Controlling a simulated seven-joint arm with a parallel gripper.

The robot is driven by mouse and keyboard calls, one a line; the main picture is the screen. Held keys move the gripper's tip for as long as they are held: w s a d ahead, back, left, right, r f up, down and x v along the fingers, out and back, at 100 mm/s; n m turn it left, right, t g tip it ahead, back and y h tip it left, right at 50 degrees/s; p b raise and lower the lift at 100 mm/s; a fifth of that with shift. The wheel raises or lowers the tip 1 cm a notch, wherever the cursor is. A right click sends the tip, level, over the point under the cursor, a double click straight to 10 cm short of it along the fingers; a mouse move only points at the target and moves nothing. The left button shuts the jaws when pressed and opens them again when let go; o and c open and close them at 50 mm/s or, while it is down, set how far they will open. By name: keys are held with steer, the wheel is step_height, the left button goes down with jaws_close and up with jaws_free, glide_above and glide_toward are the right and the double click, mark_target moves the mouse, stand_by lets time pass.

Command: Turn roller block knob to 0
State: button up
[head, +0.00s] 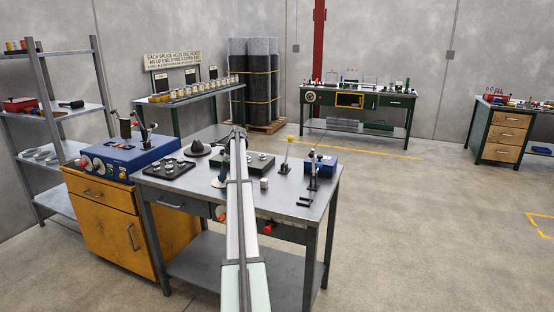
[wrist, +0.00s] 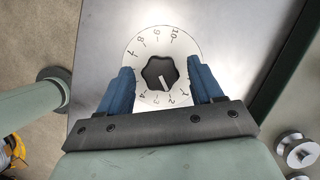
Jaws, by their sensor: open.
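In the wrist view, a black lobed knob (wrist: 160,73) sits at the middle of a round white dial (wrist: 191,50) with black numbers. A light pointer line on the knob points downward and slightly right in the picture, toward the low numbers near 2 and 3. The part of the dial at the right is covered by a finger. My gripper (wrist: 162,85) is open, with one blue finger at each side of the knob. Gaps show between the fingers and the knob.
In the wrist view, the dial lies on a grey metal panel (wrist: 95,35) with a dark green bar at right. Silver spools (wrist: 288,145) show at lower right. In the head view, a crowded grey workbench (head: 300,208) stands under my arm. Open floor lies to the right.

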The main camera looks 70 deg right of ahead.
steer(key=v, duration=1.3)
steer(key=m+g+h, duration=0.2)
steer(key=m+g, duration=0.2)
steer(key=m, duration=0.2)
glide_toward(262, 179)
step_height(262, 179, down, 9)
steer(key=shift+a+f, duration=0.1)
step_height(262, 179, up, 11)
steer(key=s+a+r+n, duration=0.1)
steer(key=s+a+r, duration=0.2)
steer(key=s+a, duration=0.3)
steer(key=shift+s+n, duration=0.4)
steer(key=shift+s, duration=1.6)
steer(key=shift+a, duration=0.15)
